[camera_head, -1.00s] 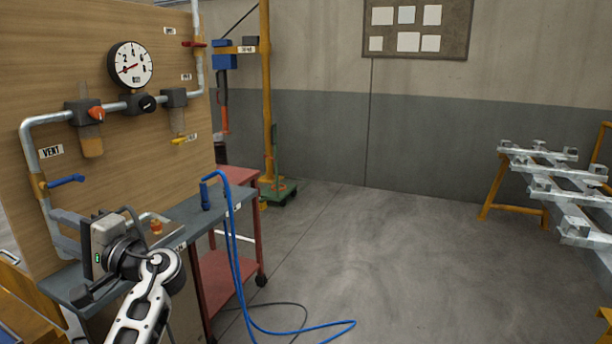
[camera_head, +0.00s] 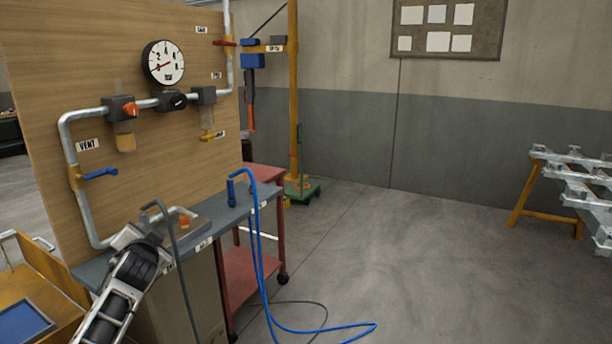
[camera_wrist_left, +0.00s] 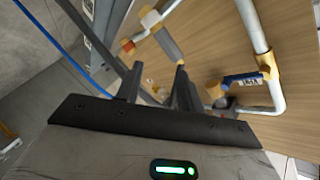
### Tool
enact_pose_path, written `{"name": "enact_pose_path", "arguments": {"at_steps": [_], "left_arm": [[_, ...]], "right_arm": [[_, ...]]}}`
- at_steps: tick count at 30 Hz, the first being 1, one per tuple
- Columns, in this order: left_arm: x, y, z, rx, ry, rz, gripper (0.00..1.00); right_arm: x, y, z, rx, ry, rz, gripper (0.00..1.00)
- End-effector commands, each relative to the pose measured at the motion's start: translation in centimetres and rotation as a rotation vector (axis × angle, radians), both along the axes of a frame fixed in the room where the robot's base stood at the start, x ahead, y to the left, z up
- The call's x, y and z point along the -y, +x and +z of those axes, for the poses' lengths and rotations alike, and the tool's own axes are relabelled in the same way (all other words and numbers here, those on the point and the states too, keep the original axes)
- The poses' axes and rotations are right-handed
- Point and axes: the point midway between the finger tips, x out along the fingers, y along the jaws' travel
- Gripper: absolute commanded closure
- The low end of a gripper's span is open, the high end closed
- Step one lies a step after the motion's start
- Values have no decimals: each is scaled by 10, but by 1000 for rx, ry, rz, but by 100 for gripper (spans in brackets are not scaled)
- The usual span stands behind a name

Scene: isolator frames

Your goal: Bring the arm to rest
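My left arm enters the camera_head view at the lower left, in front of the bench. Its wrist end (camera_head: 138,238) is at the bench's front edge, and its fingers cannot be made out there. In the left wrist view my left gripper (camera_wrist_left: 158,80) has its two dark fingers apart, with no object visible between them. Beyond the fingers are the wooden panel and its pipes. My right arm and gripper are in neither view.
The wooden panel (camera_head: 140,65) carries a gauge (camera_head: 163,62), pipes and a blue-handled valve (camera_head: 100,174). A grey bent rod (camera_head: 183,270) stands close by my left wrist. A blue hose (camera_head: 262,270) hangs off the bench (camera_head: 225,213). A red cart (camera_head: 240,275) stands behind. Floor (camera_head: 430,270) is open to the right.

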Motion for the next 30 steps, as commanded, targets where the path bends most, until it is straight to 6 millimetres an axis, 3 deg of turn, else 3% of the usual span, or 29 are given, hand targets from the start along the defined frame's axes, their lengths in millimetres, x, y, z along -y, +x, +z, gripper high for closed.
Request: {"name": "enact_pose_path", "arguments": {"at_steps": [3, 8, 9, 14, 20, 25, 30], "left_arm": [[30, 13, 4, 114, -227, -124, 62], [62, 22, 20, 265, -520, -253, 62], [70, 13, -2, 229, -520, -256, 62], [101, -20, -56, 148, -540, -284, 62], [147, -87, -132, 24, -597, -321, 62], [198, -183, -196, -110, -692, -347, 62], [239, -283, -228, -229, -803, -344, 62]], "right_arm": [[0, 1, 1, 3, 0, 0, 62], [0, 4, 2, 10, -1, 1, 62], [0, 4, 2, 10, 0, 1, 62], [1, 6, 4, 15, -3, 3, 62], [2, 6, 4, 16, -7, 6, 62], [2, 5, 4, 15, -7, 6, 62], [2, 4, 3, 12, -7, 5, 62]]}}
